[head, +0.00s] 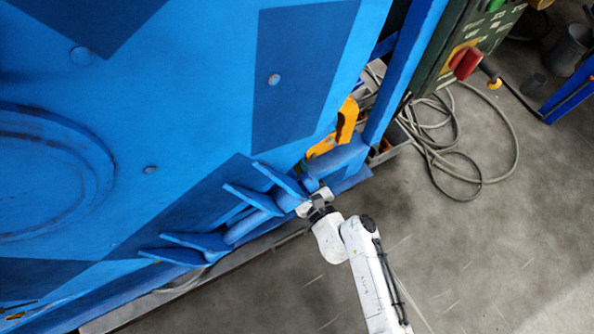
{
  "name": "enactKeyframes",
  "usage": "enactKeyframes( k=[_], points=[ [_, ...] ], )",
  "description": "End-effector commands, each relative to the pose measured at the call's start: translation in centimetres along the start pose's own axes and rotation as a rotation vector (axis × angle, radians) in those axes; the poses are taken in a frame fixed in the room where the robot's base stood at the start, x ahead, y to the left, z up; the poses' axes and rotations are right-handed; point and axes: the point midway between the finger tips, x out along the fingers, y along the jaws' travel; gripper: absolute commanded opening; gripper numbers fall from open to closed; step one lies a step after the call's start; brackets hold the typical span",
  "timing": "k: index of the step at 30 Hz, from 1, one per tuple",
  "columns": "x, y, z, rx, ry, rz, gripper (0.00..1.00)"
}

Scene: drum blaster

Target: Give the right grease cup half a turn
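My gripper (308,201) is at the lower middle of the head view, at the end of my white arm. It is close against the right end of the blue hinge barrel (252,222) on the lower edge of the blue drum blaster door (200,100). The right grease cup cannot be made out; the spot at the barrel's right end is small and partly covered by my gripper. I cannot tell whether the fingers touch anything or how far apart they are.
Blue hinge plates (178,256) stick out beside my gripper. A yellow hook-shaped part (346,121) is above it. A dark control box with a red knob (465,62) is at the upper right. Grey cables (480,182) lie on the floor. The concrete floor (490,260) at lower right is clear.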

Motion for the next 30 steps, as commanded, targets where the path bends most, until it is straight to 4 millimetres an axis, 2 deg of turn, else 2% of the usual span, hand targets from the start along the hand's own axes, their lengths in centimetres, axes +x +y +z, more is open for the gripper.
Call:
enactKeyframes(
  k=[10,11,18,26,30],
  points=[
    [-0.1,0.1,0.0,0.005,0.000,0.002,0.10],
    [-0.1,0.1,0.0,0.005,0.000,0.002,0.41],
    [0.0,0.1,0.0,0.004,0.000,0.001,0.64],
    [-0.1,0.0,0.0,0.003,0.000,0.000,0.65],
    [-1.2,0.0,0.1,0.004,0.002,0.000,0.65]
  ],
)
